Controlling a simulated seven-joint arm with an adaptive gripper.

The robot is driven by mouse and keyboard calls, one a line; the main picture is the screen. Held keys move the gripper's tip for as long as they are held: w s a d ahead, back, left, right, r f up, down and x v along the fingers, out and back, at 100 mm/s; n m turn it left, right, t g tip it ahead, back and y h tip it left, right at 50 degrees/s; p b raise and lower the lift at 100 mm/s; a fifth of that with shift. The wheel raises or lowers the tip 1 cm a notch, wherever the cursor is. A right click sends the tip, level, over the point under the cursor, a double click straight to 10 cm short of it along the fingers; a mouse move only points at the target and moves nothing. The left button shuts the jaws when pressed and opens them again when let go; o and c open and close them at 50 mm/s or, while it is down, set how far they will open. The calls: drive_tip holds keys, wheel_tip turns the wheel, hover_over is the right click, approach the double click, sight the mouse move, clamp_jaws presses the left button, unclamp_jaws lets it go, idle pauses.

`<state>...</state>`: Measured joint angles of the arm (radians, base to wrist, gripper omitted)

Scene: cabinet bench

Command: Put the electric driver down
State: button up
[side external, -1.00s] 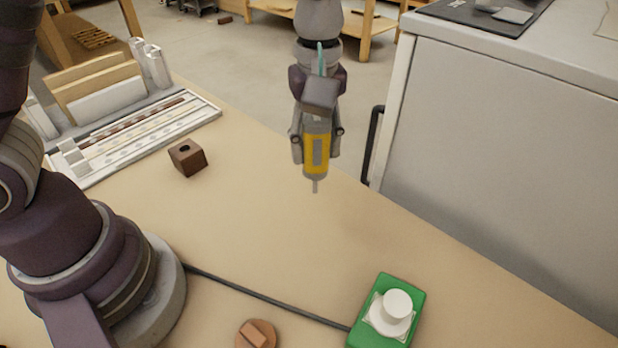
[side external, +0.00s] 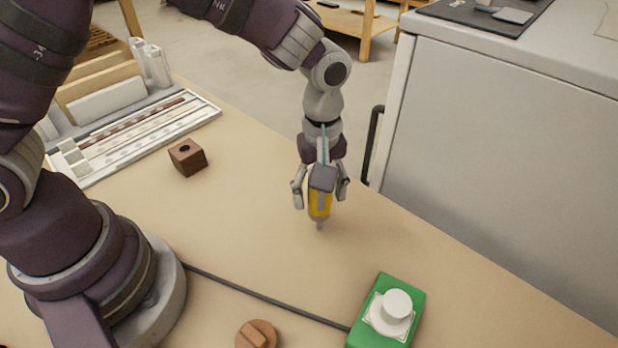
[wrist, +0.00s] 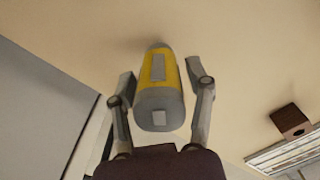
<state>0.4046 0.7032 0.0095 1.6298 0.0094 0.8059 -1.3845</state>
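The electric driver (side external: 320,204) has a yellow body with grey panels, a grey rear end and a thin grey tip pointing down. It is low over the bench at the middle of the side view; I cannot tell whether its tip touches the surface. My gripper (side external: 320,196) is around it from above, one finger on each side. The fingers are spread, with narrow gaps between them and the driver's body. In the wrist view the driver (wrist: 158,68) shows from its rear end, between the open fingers of my gripper (wrist: 161,84).
A dark wooden block with a hole (side external: 188,158) lies to the left. A white rack (side external: 150,130) is beyond it. A green box with a white knob (side external: 385,312) and a round wooden piece (side external: 257,336) are nearer. A grey cabinet (side external: 500,150) stands right. Bench around the driver is clear.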

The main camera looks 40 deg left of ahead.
drive_tip(key=shift+o, duration=0.3)
drive_tip(key=shift+r, duration=0.1)
wheel_tip(320, 180, up, 12)
drive_tip(key=shift+r, duration=0.1)
drive_tip(key=s+a+r+m+t, duration=0.2)
drive_tip(key=s+a+m+t, duration=0.3)
drive_tip(key=s+a+m, duration=0.5)
drive_tip(key=shift+s+a+r+m+t, duration=0.25)
drive_tip(key=shift+s+a+m+t, duration=0.05)
drive_tip(key=shift+a+m, duration=0.35)
